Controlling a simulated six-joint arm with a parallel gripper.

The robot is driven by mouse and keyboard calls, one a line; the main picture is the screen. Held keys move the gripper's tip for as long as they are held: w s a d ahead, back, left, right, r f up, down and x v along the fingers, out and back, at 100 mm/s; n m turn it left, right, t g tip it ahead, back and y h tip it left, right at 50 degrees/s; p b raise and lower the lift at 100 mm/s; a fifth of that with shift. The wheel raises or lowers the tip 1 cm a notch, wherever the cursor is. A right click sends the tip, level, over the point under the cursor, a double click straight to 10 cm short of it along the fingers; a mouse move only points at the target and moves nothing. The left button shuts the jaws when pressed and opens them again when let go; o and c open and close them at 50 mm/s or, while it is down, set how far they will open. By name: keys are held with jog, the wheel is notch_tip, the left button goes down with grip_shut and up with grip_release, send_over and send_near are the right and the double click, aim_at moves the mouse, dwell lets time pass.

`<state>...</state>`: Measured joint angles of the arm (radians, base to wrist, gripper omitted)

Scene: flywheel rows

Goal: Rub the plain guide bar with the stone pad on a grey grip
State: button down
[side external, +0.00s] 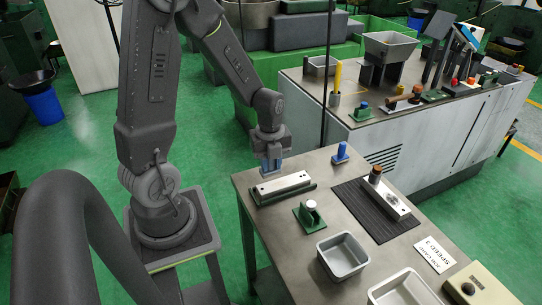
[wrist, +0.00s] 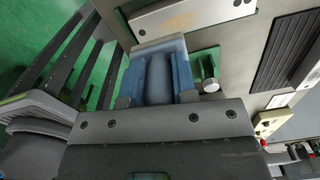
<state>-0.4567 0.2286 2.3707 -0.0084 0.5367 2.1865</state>
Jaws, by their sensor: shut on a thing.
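My gripper (wrist: 159,82) is shut on the grey grip (wrist: 159,85) of the stone pad, between its blue fingers. The pale grey-blue stone pad (wrist: 158,48) shows beyond the fingertips in the wrist view. In the side view my gripper (side external: 271,168) is over the far left end of a pale guide bar (side external: 282,184) on a dark green base. That bar also shows at the top of the wrist view (wrist: 190,15), with a faint tan patch. Whether pad and bar touch cannot be told. A second pale bar (side external: 398,207) lies on the black ribbed mat (side external: 368,222), with a brown knob and dark marks.
A green block with a white knob (side external: 310,213) stands near the first bar. A blue-handled piece (side external: 340,153) stands at the back edge. Metal trays (side external: 342,256), a "SPEED 3" card (side external: 434,254) and a beige box (side external: 480,287) sit toward the front right.

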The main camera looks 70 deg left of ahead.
aim_at(271, 176)
jog(key=shift+f, duration=2)
jog(key=shift+w+f, duration=0.5)
jog(key=shift+f, duration=0.05)
jog(key=shift+w+f, duration=0.1)
jog(key=shift+w, duration=1.4)
jog(key=shift+s, duration=2)
jog(key=shift+r, duration=4.2)
